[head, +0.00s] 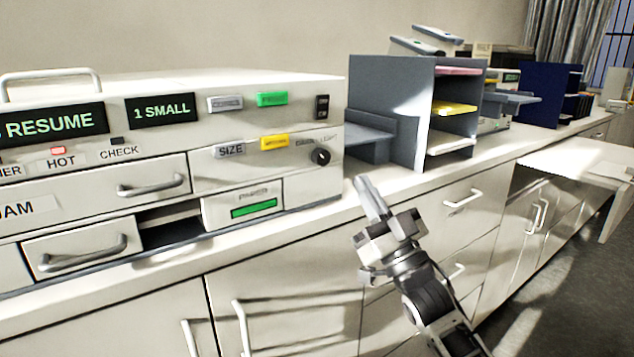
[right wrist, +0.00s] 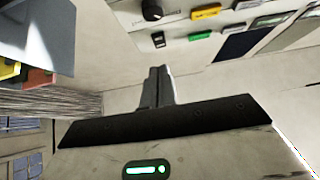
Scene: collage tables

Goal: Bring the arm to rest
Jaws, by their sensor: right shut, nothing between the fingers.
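My right gripper (head: 366,184) is raised in front of the counter, just right of the copier (head: 300,170), with its fingers pointing up and away. Its fingers are together with nothing between them. In the right wrist view the closed fingers (right wrist: 158,75) stand in the middle, apart from the copier's panel seen at the top. My right arm comes in from the bottom right. My left gripper is not in view.
The copier's displays read "RESUME" and "1 SMALL"; a red lamp is lit by "HOT". A grey shelf unit (head: 382,90) with coloured paper stands to its right on the counter (head: 340,205). Cabinet doors (head: 290,300) with handles lie below. Open floor (head: 545,290) is at the right.

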